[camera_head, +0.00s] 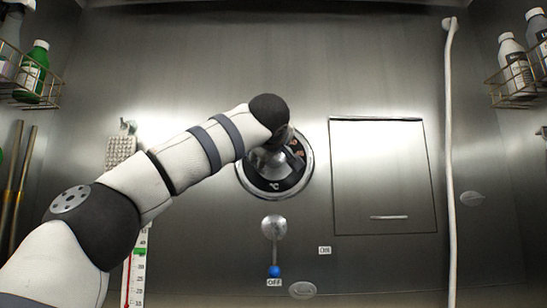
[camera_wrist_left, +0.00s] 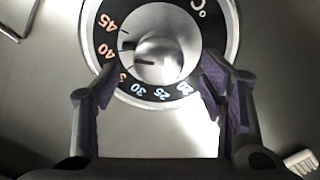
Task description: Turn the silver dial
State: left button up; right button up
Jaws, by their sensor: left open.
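The silver dial (camera_head: 273,162) is on the metal wall, inside a black ring with a temperature scale and a bright rim. My left wrist covers its upper part in the head view. In the left wrist view the silver knob (camera_wrist_left: 160,58) sits amid orange and pale numbers, including 45, 40, 30 and 25. A dark mark at its left edge points between 40 and 45. My left gripper (camera_wrist_left: 160,78) is open, with one finger on each side of the knob. Whether the fingertips touch the dial, I cannot tell. My right gripper is not in view.
Below the dial is a lever with a blue knob (camera_head: 274,271), by an OFF label; an ON label (camera_head: 324,250) is to the right. A metal panel door (camera_head: 385,180) and a pale hose (camera_head: 450,150) are further right. Bottle racks hang at both sides.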

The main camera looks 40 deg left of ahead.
aim_at(273, 166)
pick_arm(q)
jog(key=shift+x, duration=2.1)
jog(key=shift+d, duration=0.1)
jog(key=c, duration=1.2)
jog(key=shift+o, duration=0.2)
